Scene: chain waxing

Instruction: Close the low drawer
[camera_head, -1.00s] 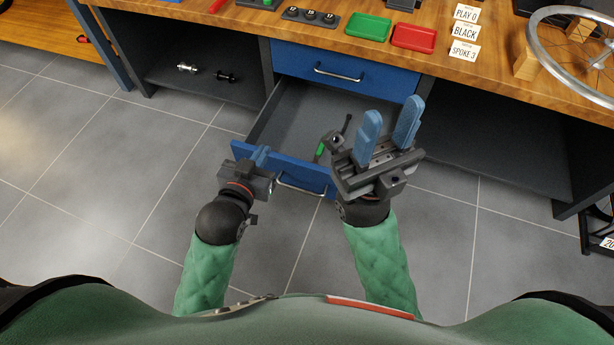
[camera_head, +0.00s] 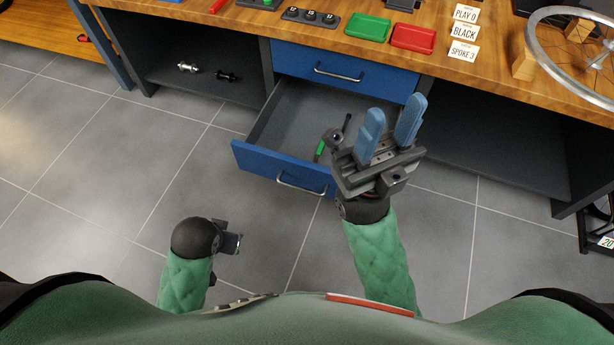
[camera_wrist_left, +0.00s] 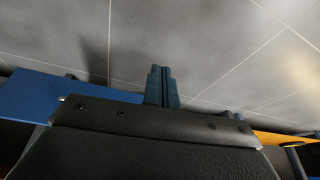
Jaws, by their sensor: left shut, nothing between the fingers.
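The low drawer (camera_head: 255,162) is pulled out from under the blue upper drawer, with its blue front and metal handle (camera_head: 300,184) toward me. My left gripper (camera_head: 231,243) is back from the drawer front, lower left of it and apart from it; its fingers are hidden in the head view. In the left wrist view its blue fingers (camera_wrist_left: 162,86) are together and empty, with a blue panel (camera_wrist_left: 45,98) at left. My right gripper (camera_head: 392,118) is open and empty, its fingers pointing up. It covers the right part of the low drawer.
A tool with a green handle (camera_head: 319,150) lies inside the low drawer. The upper drawer (camera_head: 345,70) is shut. The workbench top (camera_head: 480,72) holds green and red trays and a wheel. Open tiled floor (camera_head: 110,200) lies left of the drawer.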

